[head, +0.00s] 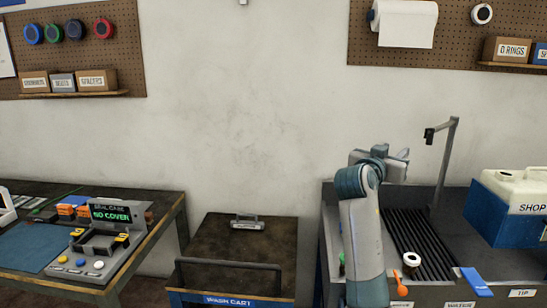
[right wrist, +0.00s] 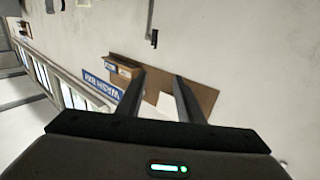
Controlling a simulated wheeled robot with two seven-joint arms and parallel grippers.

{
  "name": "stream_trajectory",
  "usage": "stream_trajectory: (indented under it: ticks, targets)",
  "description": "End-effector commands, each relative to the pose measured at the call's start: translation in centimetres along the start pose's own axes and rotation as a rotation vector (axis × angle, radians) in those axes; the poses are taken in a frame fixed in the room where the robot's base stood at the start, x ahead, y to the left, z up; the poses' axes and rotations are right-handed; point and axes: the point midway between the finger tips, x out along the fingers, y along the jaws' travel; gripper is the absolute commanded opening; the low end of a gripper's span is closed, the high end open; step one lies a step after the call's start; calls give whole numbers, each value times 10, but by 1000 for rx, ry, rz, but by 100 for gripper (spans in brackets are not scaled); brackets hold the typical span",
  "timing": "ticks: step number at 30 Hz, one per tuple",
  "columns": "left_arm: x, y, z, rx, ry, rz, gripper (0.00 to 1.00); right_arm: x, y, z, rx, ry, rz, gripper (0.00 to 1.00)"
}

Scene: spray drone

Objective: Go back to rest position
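My right arm rises in front of the dark bench on the right, bent at its top joint. Its gripper (head: 394,162) is raised in front of the wall, above the ribbed tray. In the right wrist view the two dark fingers (right wrist: 158,76) stand apart with nothing between them. Beyond them are the wall and a pegboard. My left arm and left gripper do not show.
The wash cart (head: 226,298) stands in the middle with a small handled item (head: 247,223) on it. A thin post (head: 446,165) and a white jug (head: 517,190) stand near my right arm.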

Motion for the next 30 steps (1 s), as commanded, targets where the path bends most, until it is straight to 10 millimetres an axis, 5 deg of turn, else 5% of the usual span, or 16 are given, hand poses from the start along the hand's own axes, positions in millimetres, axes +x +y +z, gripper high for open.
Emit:
stream_trajectory:
  ticks: [4,17,26,30]
  targets:
    - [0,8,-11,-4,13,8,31,0,0,2,-1,-2,0,34]
    - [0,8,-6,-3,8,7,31,-8,10,64,-39,-82,-27,34]
    - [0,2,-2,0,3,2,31,-28,28,152,-97,-199,-71,34]
    - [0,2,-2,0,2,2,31,-51,46,218,-145,-292,-110,34]
